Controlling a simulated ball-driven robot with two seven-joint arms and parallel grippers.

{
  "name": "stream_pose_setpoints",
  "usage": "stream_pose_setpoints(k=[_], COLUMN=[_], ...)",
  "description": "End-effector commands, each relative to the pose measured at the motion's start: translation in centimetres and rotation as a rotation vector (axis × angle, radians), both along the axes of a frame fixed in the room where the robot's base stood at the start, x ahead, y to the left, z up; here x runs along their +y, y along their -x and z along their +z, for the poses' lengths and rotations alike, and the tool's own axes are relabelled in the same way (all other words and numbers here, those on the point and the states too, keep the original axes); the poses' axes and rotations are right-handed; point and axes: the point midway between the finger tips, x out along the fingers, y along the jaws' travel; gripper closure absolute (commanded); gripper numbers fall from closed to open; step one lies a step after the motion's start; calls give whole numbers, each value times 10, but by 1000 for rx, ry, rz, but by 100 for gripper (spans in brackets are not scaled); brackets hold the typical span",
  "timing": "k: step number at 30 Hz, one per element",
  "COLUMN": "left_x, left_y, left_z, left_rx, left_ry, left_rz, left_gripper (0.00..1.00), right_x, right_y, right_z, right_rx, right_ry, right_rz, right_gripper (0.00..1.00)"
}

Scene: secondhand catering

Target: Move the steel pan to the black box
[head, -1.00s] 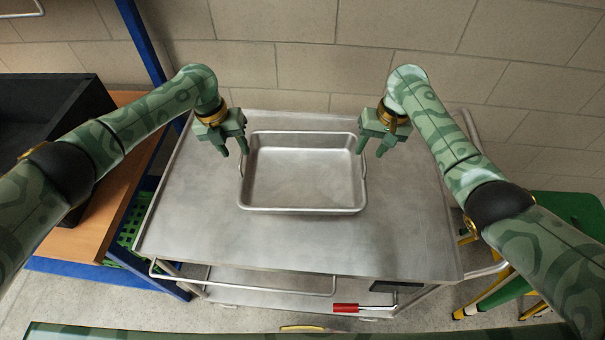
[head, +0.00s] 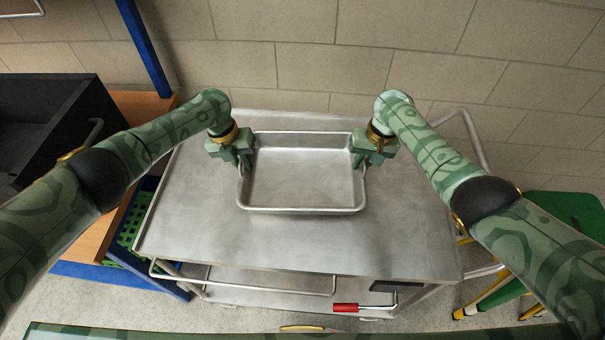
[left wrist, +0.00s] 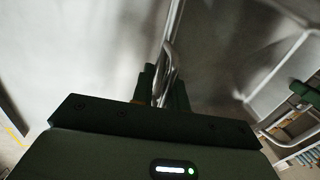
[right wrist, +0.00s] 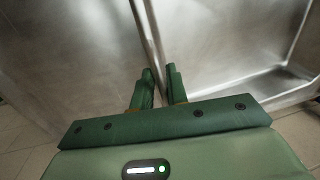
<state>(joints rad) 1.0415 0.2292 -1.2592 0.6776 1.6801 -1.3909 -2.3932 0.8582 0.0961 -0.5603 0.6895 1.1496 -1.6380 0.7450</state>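The steel pan (head: 305,182), a shallow rectangular tray with a loop handle at each end, lies empty on a steel trolley. My left gripper (head: 240,163) is at its left end. In the left wrist view its fingers (left wrist: 162,88) stand on either side of the wire handle (left wrist: 166,60), with a gap between them. My right gripper (head: 361,160) is at the right end. In the right wrist view its fingers (right wrist: 159,85) straddle the handle there, a gap showing between them. The black box (head: 75,128) stands at far left, partly behind my left arm.
The trolley top (head: 300,245) is bare around the pan. The black box rests on a wooden surface (head: 150,103) with a blue post (head: 143,45) behind. A tiled wall closes the back. A green stool (head: 570,215) stands right. A red-handled thing (head: 346,308) is on the lower shelf.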

Motion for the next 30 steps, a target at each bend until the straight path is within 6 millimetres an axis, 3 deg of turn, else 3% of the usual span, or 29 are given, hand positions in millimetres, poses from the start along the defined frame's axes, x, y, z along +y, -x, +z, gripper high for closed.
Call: stream_pose_setpoints(k=[11, 24, 30], left_x=[0, 1, 1], left_y=[-1, -2, -2], left_z=[4, 55, 61], left_rx=[-2, -16, -17], left_ry=[2, 2, 2], left_rz=[2, 3, 3], left_gripper=[100, 100, 100], right_x=[0, 0, 0], right_y=[-1, -2, -2], right_z=[4, 55, 61], right_rx=[-2, -15, -16], right_ry=[-3, -3, -3], right_rz=[0, 0, 0], right_gripper=[100, 100, 100])
